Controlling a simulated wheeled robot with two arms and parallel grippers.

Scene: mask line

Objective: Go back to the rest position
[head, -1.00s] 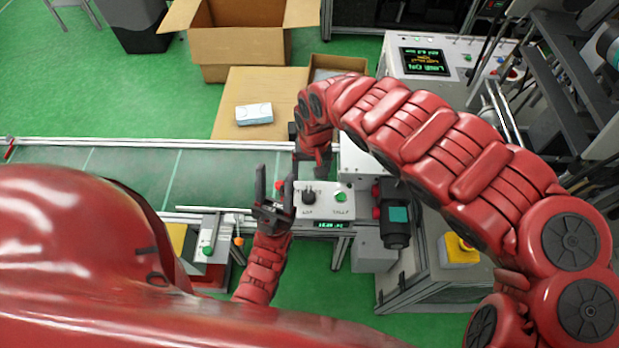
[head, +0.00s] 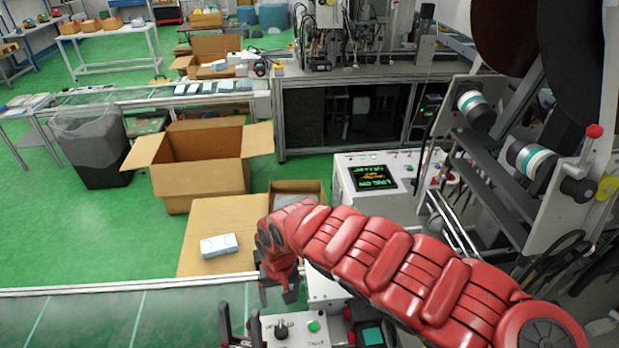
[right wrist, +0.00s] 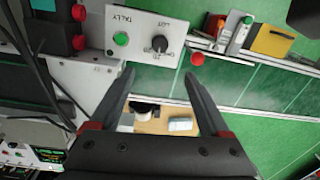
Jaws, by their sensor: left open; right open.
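My right arm reaches in from the right in the head view and bends down over the control panel. My right gripper (head: 277,297) points down just behind the panel. In the right wrist view its two dark fingers (right wrist: 160,85) stand wide apart with nothing between them. My left gripper (head: 239,322) shows at the bottom edge of the head view, its fingers pointing up, apart and empty, just left of the panel. The control panel (head: 297,334) has a black knob and a green button; it also shows in the right wrist view (right wrist: 145,35).
A conveyor belt (head: 100,318) runs left of the panel. Behind it a white-blue pack (head: 219,245) lies on flat cardboard, with an open carton (head: 205,175) and a grey bin (head: 88,145) beyond. A machine with a screen (head: 373,178) stands right. Green floor is free at left.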

